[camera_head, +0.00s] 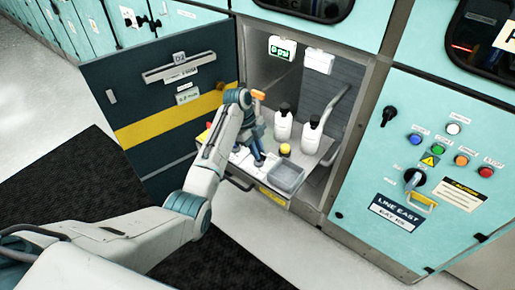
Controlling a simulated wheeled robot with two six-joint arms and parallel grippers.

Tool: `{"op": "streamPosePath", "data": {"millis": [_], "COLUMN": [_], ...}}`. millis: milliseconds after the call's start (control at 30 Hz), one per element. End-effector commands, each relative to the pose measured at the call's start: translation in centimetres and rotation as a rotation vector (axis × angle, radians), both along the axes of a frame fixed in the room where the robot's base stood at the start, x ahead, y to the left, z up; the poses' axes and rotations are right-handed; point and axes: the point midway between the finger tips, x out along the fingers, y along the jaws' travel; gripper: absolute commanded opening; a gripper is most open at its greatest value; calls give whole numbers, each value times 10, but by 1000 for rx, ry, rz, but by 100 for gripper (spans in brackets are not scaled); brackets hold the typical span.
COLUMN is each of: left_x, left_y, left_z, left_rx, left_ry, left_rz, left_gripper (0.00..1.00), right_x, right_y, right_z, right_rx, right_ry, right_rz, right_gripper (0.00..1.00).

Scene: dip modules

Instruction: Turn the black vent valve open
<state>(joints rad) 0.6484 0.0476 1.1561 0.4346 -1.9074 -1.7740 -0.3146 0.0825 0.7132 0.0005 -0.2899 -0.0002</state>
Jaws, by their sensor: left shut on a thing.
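My left arm reaches in from the lower left, and its wrist stands above a pulled-out tray (235,178) in front of the open cabinet bay. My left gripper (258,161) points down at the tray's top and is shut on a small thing. The fingers hide that thing, so I cannot tell its shape or colour. I cannot make out the black vent valve for sure. A yellow round cap (285,149) is just right of the gripper. My right gripper is not in view.
Two white bottles with black caps (283,127) (311,134) stand behind the gripper. A grey bin (286,177) is at the tray's front right. The dark door (150,105) hangs open at left. A teal panel (365,165) with buttons bounds the right. A green display (282,48) hangs above.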

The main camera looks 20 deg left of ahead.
Motion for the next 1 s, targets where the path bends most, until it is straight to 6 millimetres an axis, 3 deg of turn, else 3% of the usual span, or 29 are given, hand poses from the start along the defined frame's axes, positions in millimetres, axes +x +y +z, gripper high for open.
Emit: {"op": "streamPosePath", "data": {"millis": [33, 267, 700, 1000], "left_x": [-1, -2, -4, -6], "left_y": [0, 1, 0, -1], "left_z": [3, 5, 6, 6], "left_rx": [0, 1, 0, 0], "left_ry": [1, 2, 1, 0], "left_rz": [17, 141, 554, 839], "left_gripper": [0, 0, 0, 0], "right_x": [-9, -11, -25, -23], "right_y": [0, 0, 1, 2], "right_z": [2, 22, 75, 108], "right_rx": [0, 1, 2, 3], "right_ry": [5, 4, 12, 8], "right_rz": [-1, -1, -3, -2], "right_gripper": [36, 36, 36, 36]}}
